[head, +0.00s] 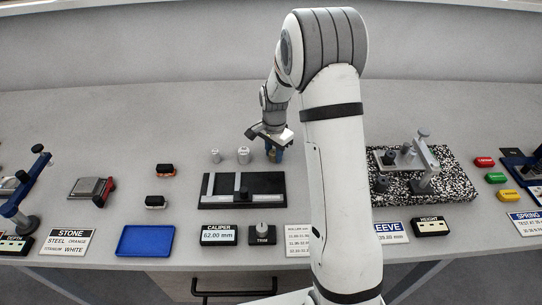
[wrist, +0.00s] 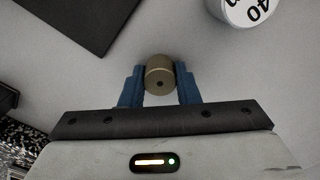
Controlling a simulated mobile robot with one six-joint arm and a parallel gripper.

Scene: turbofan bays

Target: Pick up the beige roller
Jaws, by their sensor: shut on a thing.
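The beige roller (wrist: 159,76) is a short cylinder with a small dark hole in its end face. In the wrist view it sits between the two blue fingers of my gripper (wrist: 160,88), which is shut on it. In the head view my gripper (head: 274,152) points down at the bench behind the caliper fixture, and the roller there cannot be made out. I cannot tell from these frames whether the roller still touches the bench.
Two pale rollers (head: 243,155) stand left of my gripper. A white numbered cylinder (wrist: 243,10) is near it in the wrist view. The black caliper fixture (head: 217,184) lies in front. A speckled granite plate (head: 455,177) is at right, and a blue tray (head: 146,240) at front left.

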